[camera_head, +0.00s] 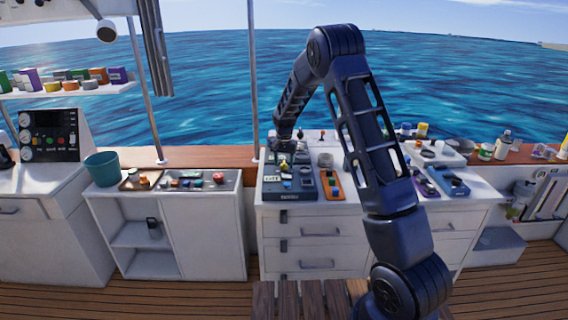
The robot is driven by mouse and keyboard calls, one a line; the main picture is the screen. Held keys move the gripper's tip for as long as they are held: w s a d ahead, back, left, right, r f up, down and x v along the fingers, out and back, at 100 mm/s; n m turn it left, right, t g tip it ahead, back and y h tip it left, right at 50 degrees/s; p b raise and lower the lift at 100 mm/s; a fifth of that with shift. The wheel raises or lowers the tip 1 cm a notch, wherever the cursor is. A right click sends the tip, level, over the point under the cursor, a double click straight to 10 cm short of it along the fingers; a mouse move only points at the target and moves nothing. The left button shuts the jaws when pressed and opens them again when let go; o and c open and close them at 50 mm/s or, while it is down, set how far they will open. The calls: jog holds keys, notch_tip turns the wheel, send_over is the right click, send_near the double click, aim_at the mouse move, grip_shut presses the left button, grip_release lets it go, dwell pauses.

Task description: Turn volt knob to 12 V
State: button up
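A dark blue-grey device (291,194) with small dials and light lettering lies on the white counter, left of an orange panel. It may carry the volt knob, but the knob and its setting are too small to make out. My gripper (285,160) points down over the back part of this device, at the end of my dark arm. Whether its fingers touch a knob cannot be told. The fingers are too small and dark to show whether they are open or shut.
The orange panel (330,184) with round parts lies right of the device. A purple panel (425,186) and a blue device (452,186) lie further right. Bottles and cups crowd the right back ledge. A tray of small parts (200,182) and a teal bucket (103,168) stand left.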

aim_at(284, 162)
notch_tip(284, 162, up, 10)
jog(key=shift+f, duration=0.15)
jog(key=shift+r, duration=0.55)
